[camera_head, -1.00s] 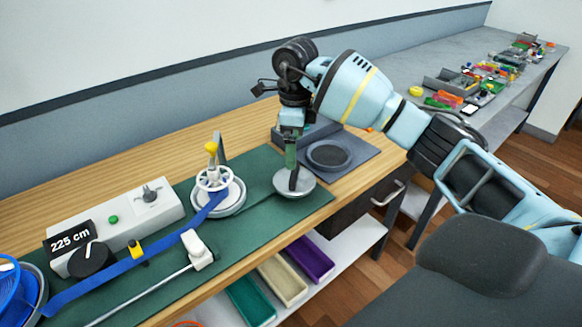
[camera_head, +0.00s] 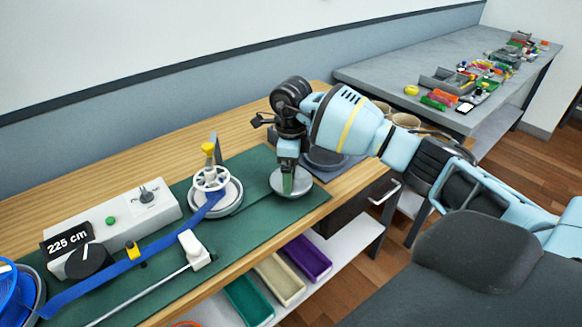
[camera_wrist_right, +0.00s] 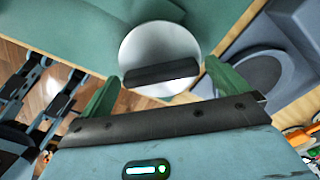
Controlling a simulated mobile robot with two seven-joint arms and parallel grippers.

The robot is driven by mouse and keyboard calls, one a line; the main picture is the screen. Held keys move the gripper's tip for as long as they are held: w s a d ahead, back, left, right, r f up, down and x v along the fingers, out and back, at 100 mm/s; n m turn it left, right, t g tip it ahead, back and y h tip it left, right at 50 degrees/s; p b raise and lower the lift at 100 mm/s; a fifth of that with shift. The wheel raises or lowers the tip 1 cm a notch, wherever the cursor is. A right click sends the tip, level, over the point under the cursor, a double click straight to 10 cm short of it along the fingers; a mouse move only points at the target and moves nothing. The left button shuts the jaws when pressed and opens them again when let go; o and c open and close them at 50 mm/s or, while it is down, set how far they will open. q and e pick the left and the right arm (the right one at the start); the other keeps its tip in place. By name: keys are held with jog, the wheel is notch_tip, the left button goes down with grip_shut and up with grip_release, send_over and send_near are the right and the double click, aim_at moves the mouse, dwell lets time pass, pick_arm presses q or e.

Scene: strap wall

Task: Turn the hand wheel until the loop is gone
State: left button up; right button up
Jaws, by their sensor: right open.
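The white spoked hand wheel (camera_head: 211,179) with a yellow knob (camera_head: 208,148) stands on a round pale base on the green mat. A blue strap (camera_head: 100,280) runs from it down-left to the blue item at the left edge; I cannot make out a distinct loop. My right gripper (camera_head: 288,186) is right of the wheel, low over a round silver disc (camera_head: 276,190) with a dark bar. In the right wrist view the open green fingers (camera_wrist_right: 162,74) point at the disc (camera_wrist_right: 165,45), on either side of the bar (camera_wrist_right: 162,73). Contact is unclear. My left gripper is out of view.
A white control box (camera_head: 120,222) with a dial shows "225 cm" at left. A white block with a rod (camera_head: 194,250) lies in front of the strap. A grey unit with a round plate (camera_head: 325,158) stands behind my right gripper. Trays (camera_head: 280,280) sit on the lower shelf.

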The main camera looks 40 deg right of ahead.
jog(key=c, duration=0.9)
jog(key=shift+o, duration=0.2)
jog(key=shift+r+m+p, duration=0.2)
jog(key=shift+m+p, duration=0.55)
jog(key=shift+m, duration=0.65)
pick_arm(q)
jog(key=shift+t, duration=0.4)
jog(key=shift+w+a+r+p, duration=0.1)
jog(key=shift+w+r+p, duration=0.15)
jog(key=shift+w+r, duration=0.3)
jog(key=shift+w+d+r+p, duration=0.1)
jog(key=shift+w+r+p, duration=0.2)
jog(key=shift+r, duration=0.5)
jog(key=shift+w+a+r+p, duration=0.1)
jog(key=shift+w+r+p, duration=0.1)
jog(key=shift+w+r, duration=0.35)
pick_arm(e)
jog(key=shift+f+m, duration=0.1)
jog(key=shift+m, duration=1.6)
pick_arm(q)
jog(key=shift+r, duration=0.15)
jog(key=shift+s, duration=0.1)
pick_arm(e)
jog(key=o, duration=0.9)
jog(key=shift+f, duration=0.1)
jog(key=shift+c, duration=0.2)
jog(key=shift+r, duration=3.95)
